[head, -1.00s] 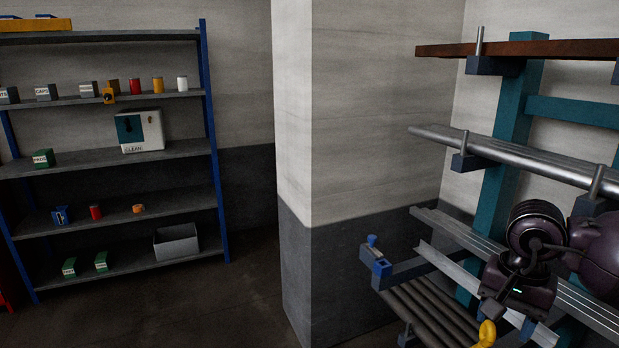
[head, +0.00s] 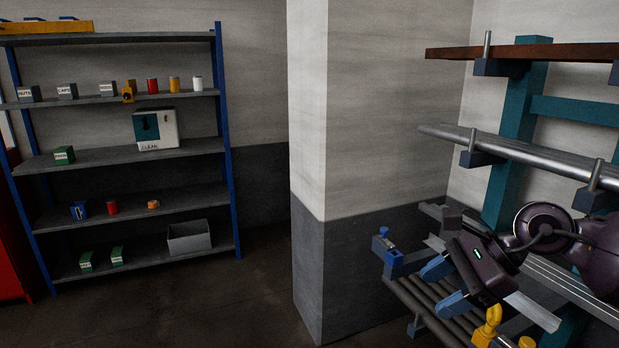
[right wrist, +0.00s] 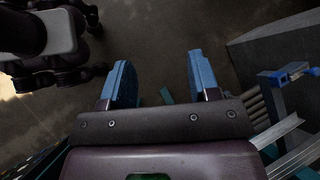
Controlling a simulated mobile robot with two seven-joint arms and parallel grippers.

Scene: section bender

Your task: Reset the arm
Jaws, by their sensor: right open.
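My right arm comes in from the right in the head view, in front of the rack. Its gripper (head: 436,287) has two blue fingers, set apart and pointing left above the roller bed. In the right wrist view the same fingers (right wrist: 158,80) stand apart with nothing between them, over the dark floor. My left gripper does not show in the head view, and I cannot make it out in the wrist view.
A teal rack (head: 517,120) with a steel tube (head: 470,142) and flat bars is close to my right arm. Below are rollers (head: 440,315) and a yellow part (head: 488,325). A wall pillar (head: 308,180) stands left of it. A shelf (head: 120,157) with small boxes stands far left.

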